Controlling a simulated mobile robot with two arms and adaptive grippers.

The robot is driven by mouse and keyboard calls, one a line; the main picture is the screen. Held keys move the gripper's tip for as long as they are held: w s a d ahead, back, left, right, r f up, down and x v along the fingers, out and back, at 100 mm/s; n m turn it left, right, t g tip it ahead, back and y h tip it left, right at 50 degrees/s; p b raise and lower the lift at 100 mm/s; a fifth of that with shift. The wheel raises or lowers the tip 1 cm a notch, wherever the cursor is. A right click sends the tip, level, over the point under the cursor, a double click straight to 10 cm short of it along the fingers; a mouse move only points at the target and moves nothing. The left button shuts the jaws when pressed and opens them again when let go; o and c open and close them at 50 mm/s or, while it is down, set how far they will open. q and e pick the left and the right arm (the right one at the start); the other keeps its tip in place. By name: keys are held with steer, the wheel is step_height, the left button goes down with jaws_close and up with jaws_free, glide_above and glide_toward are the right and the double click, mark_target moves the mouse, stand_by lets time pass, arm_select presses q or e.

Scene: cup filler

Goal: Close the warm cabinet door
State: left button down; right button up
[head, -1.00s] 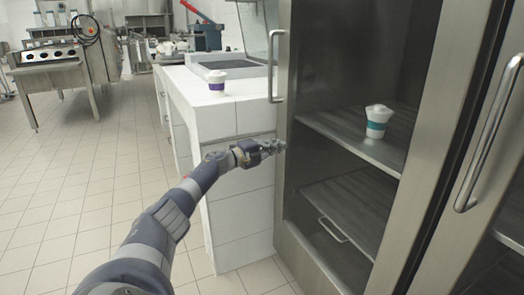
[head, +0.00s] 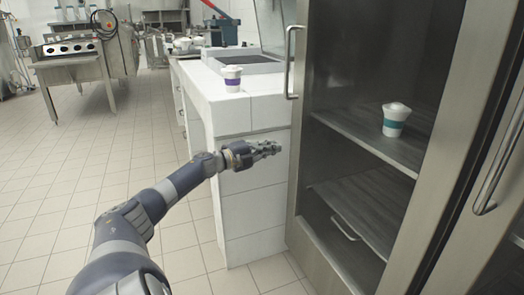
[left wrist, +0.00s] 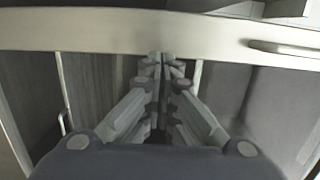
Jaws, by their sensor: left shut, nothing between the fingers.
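The tall steel cabinet (head: 458,110) stands at the right, with dark shelves. Its left door frame (head: 298,150) carries a vertical bar handle (head: 292,62). I cannot tell how far this door stands ajar. My left gripper (head: 277,147) is shut and empty, a little left of the door frame in the head view, with a small gap in the picture. In the left wrist view its shut fingers (left wrist: 160,62) point at a pale steel bar (left wrist: 120,32), with a handle (left wrist: 285,48) at the right. Contact cannot be told. My right gripper is not in view.
A white tiled counter (head: 225,100) with a purple-banded cup (head: 232,78) stands left of the cabinet. A teal-banded cup (head: 395,118) stands on the cabinet's upper shelf. Another vertical handle (head: 502,155) is at the right. The tiled floor (head: 60,200) at left is clear.

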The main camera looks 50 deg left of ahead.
arm_select(q)
steer(key=shift+s+a, duration=0.15)
steer(key=shift+s, duration=0.75)
steer(key=shift+s+a, duration=0.1)
steer(key=shift+s, duration=0.75)
steer(key=shift+s, duration=0.1)
